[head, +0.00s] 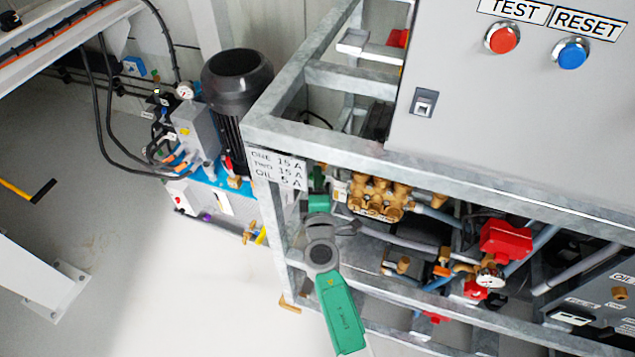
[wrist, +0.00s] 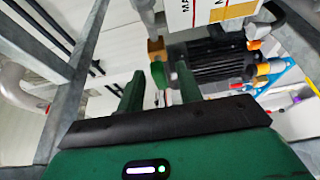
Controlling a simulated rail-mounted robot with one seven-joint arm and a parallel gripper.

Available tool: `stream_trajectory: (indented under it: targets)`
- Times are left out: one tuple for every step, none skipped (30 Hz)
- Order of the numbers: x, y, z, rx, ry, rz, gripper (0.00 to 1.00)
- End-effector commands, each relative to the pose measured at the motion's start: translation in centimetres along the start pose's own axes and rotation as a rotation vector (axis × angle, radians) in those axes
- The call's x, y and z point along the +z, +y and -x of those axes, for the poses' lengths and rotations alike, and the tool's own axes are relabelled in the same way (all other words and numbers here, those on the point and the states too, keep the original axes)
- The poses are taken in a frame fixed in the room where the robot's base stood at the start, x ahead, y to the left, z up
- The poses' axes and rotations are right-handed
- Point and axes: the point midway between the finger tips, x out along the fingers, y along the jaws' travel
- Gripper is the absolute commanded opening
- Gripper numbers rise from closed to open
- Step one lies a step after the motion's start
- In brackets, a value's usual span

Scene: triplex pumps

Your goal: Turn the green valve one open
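In the wrist view, a small green valve handle (wrist: 159,75) shows just beyond and between my fingertips, below a brass-coloured fitting (wrist: 157,48). My gripper (wrist: 160,72) is open, with one green finger on each side of the handle's line. A gap shows on both sides, and I see no contact. How far the handle lies between the fingers is hard to tell. In the head view my gripper (head: 318,188) reaches into the frame beside the rating label; the valve handle cannot be made out there.
A galvanised steel frame (head: 330,139) surrounds the pumps. Brass pump heads (head: 378,197) and a red valve (head: 505,239) lie to the right. A grey panel (head: 470,100) with TEST and RESET buttons stands above. A black motor (head: 237,80) is at left.

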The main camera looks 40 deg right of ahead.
Motion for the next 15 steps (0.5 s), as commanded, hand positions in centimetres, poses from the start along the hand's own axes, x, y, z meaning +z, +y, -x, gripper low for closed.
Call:
stream_trajectory:
  targets:
    - [0.00,0.01,0.01,0.000,0.000,0.000,0.35]
    - [0.00,0.02,0.01,0.000,0.000,0.000,0.32]
    - [0.00,0.02,0.02,0.000,0.000,0.000,0.24]
    - [0.00,0.02,0.02,0.000,0.000,0.000,0.18]
    - [0.00,0.02,0.02,0.000,0.000,0.000,0.12]
    - [0.00,0.02,0.02,0.000,0.000,0.000,0.04]
    - [0.00,0.02,0.02,0.000,0.000,0.000,0.00]
    - [0.00,0.02,0.02,0.000,0.000,0.000,0.00]
    - [0.00,0.02,0.02,0.000,0.000,0.000,0.00]
    - [0.00,0.03,0.03,0.000,0.000,0.000,0.00]
    - [0.00,0.04,0.03,0.000,0.000,0.001,0.00]
    - [0.00,0.07,0.03,-0.001,0.000,0.003,0.00]
    - [0.00,0.11,0.03,-0.002,0.000,0.005,0.00]
    - [0.00,0.15,0.03,-0.004,0.000,0.009,0.00]
    - [0.00,0.22,0.03,-0.007,0.000,0.017,0.00]
